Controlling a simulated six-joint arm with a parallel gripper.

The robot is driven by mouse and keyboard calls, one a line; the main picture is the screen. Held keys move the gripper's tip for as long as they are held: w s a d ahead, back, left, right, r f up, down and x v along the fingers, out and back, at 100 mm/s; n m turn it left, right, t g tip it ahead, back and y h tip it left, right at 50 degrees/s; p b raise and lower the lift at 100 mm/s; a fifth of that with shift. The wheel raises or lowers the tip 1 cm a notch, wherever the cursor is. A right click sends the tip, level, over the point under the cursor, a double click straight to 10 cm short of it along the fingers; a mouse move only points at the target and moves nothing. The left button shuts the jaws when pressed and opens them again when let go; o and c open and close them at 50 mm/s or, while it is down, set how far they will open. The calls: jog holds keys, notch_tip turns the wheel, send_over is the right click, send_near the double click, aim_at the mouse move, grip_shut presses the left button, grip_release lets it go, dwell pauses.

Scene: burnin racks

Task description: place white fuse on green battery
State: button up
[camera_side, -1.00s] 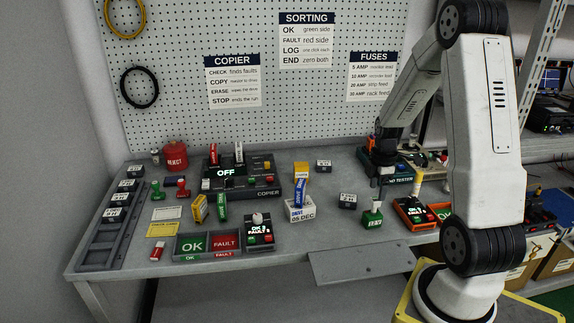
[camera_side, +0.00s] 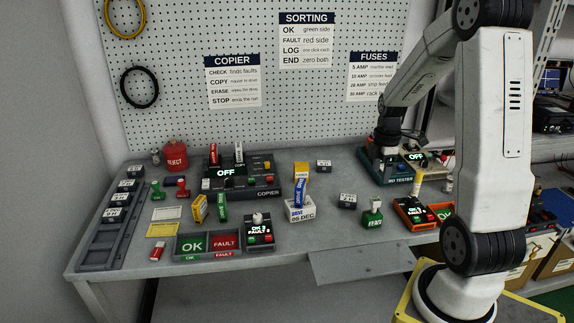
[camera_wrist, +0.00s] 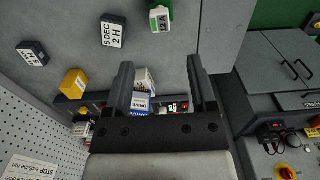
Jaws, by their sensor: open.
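A green battery (camera_side: 372,214) stands upright on the table, right of the middle. A small pale piece (camera_side: 375,202) sits at its top; I cannot tell for certain that this is the white fuse. In the wrist view the green battery (camera_wrist: 161,19) shows at the top edge with a white label, ahead of the fingertips and apart from them. My gripper (camera_wrist: 161,66) is open, with nothing held between its fingers. In the side view my gripper (camera_side: 387,138) hangs over the tester at the back right, its fingers hard to make out.
The tester (camera_side: 400,179) stands below my gripper. An orange-framed counter (camera_side: 401,203) is right of the battery. The copier (camera_side: 266,193) is farther left. The table front near the middle is clear.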

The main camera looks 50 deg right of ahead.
jog(key=w+a+f+m+t, duration=0.1)
jog(key=a+m, duration=0.3)
jog(key=a, duration=1)
jog(key=w+a+f+m+t, duration=0.1)
jog(key=a+m, duration=0.4)
jog(key=a, duration=0.9)
jog(key=shift+w+a+t, duration=0.3)
jog(key=shift+w, duration=0.4)
